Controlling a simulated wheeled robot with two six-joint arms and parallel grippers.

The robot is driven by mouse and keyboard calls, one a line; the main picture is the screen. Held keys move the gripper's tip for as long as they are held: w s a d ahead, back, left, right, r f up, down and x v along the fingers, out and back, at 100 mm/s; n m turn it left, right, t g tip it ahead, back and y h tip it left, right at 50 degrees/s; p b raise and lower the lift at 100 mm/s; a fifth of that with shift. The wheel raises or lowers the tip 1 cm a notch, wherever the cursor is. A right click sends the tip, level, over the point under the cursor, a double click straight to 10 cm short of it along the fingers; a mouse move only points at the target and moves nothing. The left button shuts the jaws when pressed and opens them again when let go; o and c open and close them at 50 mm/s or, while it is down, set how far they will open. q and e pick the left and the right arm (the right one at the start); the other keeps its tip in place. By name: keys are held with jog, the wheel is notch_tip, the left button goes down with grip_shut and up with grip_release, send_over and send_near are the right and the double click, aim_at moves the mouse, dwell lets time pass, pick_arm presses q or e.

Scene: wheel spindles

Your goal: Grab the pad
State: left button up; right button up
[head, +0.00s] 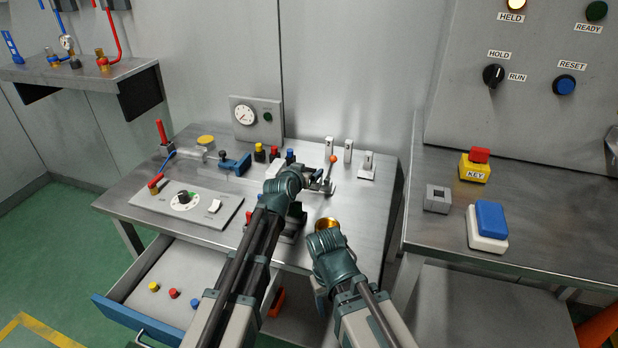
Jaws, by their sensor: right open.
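A blue-topped block on a white base (489,222) lies on the right bench near its front edge. It looks most like a pad, but I cannot be sure it is the pad. My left gripper (320,181) is over the middle bench, beside small metal fittings. Its fingers are small and partly hidden, so I cannot tell if it is open. My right gripper (328,244) is lower, near the bench's front edge, beside a brass cup (327,224). It is open; its fingertips are mostly hidden by the wrist. Both grippers are well left of the blue-topped block.
A yellow key box with a red top (475,166) and a grey square block (438,198) stand near the blue-topped block. A control panel (184,202) lies on the middle bench. An open drawer (170,270) holds several coloured knobs. A gap separates the benches.

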pick_arm(q)
grip_shut()
jog(key=shift+r, duration=0.1)
notch_tip(320, 180, up, 10)
jog(key=p, duration=1)
